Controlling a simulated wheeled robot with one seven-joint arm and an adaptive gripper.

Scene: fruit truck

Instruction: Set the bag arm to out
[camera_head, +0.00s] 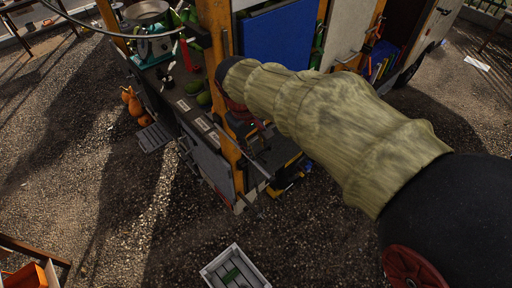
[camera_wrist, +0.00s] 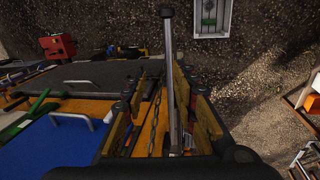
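A thin grey metal bar, which looks like the bag arm (camera_wrist: 169,45), runs lengthwise between the fingers of my gripper (camera_wrist: 160,78) in the wrist view. It has a small block at its far end. The fingers have worn yellow pads and stand apart, one on each side of the bar. The bar lies closer to the right finger; I cannot tell whether it touches. In the head view, a thin bar (camera_head: 258,166) sticks out at the truck's orange corner post (camera_head: 231,150). My sleeved arm hides much of the gripper there.
The fruit truck (camera_head: 340,40) has a blue panel and a counter with a scale (camera_head: 150,42). A grey crate (camera_head: 235,268) sits on the gravel in front. Orange gourds (camera_head: 132,102) stand at the left. The gravel between is open.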

